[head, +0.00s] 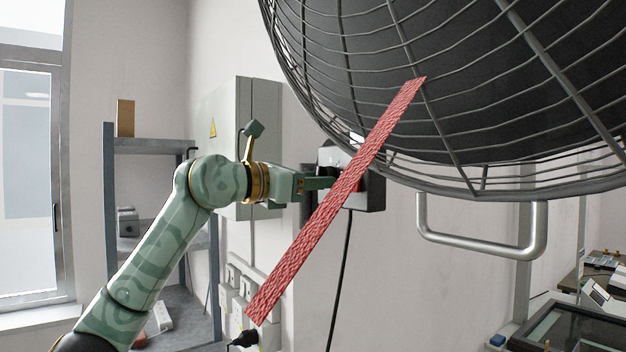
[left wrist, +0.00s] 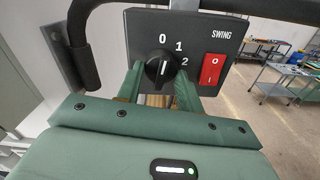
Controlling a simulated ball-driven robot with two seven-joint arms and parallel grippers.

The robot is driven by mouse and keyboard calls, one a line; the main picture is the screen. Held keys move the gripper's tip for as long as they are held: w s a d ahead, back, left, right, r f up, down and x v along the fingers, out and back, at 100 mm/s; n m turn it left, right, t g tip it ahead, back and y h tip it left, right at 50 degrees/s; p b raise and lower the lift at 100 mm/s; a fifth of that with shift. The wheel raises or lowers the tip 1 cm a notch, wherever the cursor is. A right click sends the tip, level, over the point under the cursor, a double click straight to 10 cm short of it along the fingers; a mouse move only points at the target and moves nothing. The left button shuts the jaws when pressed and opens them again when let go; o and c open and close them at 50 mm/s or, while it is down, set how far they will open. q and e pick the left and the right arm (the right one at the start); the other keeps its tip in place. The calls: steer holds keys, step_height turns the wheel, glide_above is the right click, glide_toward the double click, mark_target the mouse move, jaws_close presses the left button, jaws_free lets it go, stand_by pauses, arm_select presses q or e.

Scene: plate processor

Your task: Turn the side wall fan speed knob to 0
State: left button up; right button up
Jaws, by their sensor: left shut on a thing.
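The black fan speed knob (left wrist: 159,67) sits on the dark control panel (left wrist: 140,25) in the left wrist view, beside the printed 0, 1 and 2. Its white mark stands about upright and points toward the 0. My left gripper (left wrist: 160,82) is shut on the knob, with one green finger at each side. In the head view, my left gripper (head: 322,183) reaches the control box (head: 376,196) below the fan cage (head: 470,190). There the knob is hidden by the gripper and a red ribbon. My right gripper is not in view.
A red rocker switch (left wrist: 212,69) marked SWING sits right of the knob. The red ribbon (head: 330,205) hangs slantwise from the cage, in front of the control box. A metal handle (head: 480,245) and a black cable (head: 341,270) are nearby. A grey cabinet (head: 225,120) stands behind my arm.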

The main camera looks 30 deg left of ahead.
arm_select(q)
steer(key=shift+n, duration=0.9)
steer(key=o, duration=1)
steer(key=shift+c, duration=0.2)
steer(key=b+v, duration=0.5)
steer(key=v, duration=1.1)
steer(key=shift+s, duration=0.25)
